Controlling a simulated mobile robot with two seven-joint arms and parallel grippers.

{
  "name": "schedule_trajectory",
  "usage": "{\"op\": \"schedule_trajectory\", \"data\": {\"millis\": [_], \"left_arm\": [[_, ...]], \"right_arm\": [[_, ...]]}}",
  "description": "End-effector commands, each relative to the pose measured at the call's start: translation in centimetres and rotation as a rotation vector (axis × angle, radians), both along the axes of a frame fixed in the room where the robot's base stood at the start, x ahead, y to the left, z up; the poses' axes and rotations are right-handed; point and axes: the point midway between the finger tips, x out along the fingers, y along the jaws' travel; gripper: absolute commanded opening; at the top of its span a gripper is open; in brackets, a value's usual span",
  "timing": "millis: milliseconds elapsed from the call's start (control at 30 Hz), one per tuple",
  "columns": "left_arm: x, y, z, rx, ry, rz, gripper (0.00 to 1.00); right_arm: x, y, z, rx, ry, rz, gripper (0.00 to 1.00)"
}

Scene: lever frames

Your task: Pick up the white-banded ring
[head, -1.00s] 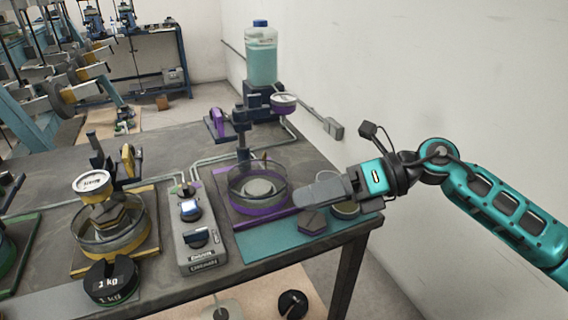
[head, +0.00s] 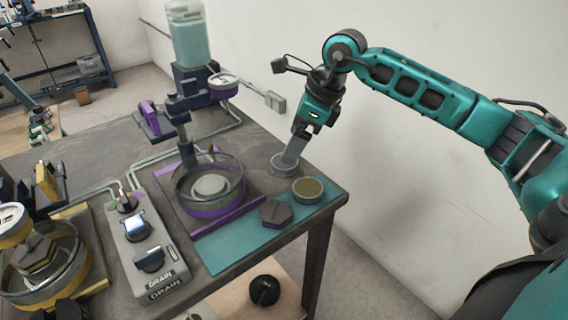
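A low round grey piece (head: 284,164) with a pale rim lies on the table behind the teal mat. A second round piece (head: 307,188) with an olive top and a pale side band lies at the mat's back right corner. I cannot tell for sure which one is the white-banded ring. My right gripper (head: 290,161) points down with its fingertips at the grey piece, overlapping it in the picture. The fingers show side-on, so their opening and any contact are unclear.
A dark hexagonal piece (head: 275,213) lies on the teal mat (head: 228,251). Left of it stands a purple-rimmed basin (head: 182,202) with a pale disc inside. A grey control box (head: 146,247) and a bottle of bluish liquid (head: 189,38) stand near. The table's right edge is close.

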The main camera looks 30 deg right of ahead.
Motion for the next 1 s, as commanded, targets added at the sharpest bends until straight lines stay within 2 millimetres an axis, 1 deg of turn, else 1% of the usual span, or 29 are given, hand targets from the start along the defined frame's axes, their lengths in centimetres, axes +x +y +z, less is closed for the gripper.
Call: {"op": "schedule_trajectory", "data": {"millis": [167,433,533,700,1000], "left_arm": [[0.0,0.0,0.1,0.0,0.0,0.0,0.43],[0.0,0.0,0.2,0.0,0.0,0.0,0.43],[0.0,0.0,0.2,0.0,-0.001,0.0,0.43],[0.2,0.0,0.3,0.001,-0.004,0.0,0.43],[0.4,0.1,0.4,0.0,-0.009,0.001,0.43]], "right_arm": [[0.2,0.3,-1.1,0.002,0.003,-0.001,0.92],[1.2,1.1,-4.8,0.003,0.001,0.001,0.92],[1.3,1.2,-5.2,0.001,0.0,0.0,0.92],[1.3,1.2,-5.1,0.001,0.0,0.0,0.91],[1.3,1.2,-5.1,0.001,0.0,0.0,0.62]]}}
